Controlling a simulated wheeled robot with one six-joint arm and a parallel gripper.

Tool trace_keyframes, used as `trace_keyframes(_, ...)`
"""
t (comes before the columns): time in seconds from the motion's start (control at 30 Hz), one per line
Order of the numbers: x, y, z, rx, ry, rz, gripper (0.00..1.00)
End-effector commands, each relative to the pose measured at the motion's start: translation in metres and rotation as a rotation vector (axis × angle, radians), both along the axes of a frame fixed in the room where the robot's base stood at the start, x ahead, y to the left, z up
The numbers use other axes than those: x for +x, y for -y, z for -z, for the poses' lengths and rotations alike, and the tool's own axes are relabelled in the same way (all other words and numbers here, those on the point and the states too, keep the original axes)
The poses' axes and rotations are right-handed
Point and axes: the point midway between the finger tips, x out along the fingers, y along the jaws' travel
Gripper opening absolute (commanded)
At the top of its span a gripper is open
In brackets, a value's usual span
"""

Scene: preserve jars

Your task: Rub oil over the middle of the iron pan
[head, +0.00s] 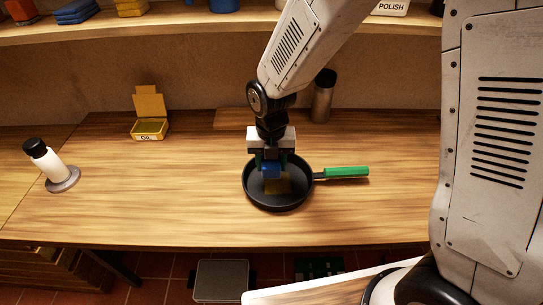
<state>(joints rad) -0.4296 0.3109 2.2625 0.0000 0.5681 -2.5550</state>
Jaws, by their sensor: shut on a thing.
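The black iron pan (258,197) sits on the wooden worktop near its front edge, with its green handle (346,172) pointing right. My gripper (271,161) points down over the middle of the pan. A dull yellow-brown patch (279,187) shows at the pan's middle, just below and right of the block. I cannot tell whether it is the block's lower part or a mark on the pan. A yellow tin (150,132), labelled like "OIL", stands open at the back left.
A white bottle with a black cap (43,160) leans on a grey round base (64,180) at the left. A dark grey cylinder (323,95) stands behind the pan. A shelf (170,27) runs above. The worktop (170,190) left of the pan is clear.

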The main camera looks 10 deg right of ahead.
Motion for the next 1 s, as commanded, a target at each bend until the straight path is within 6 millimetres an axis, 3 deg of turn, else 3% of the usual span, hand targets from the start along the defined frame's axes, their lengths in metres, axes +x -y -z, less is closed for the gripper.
trace_keyframes(0.3, -0.001, -0.004, -0.026, 0.001, 0.001, -0.006, 0.23)
trace_keyframes(1.0, -0.001, -0.004, -0.027, 0.000, 0.000, -0.006, 0.23)
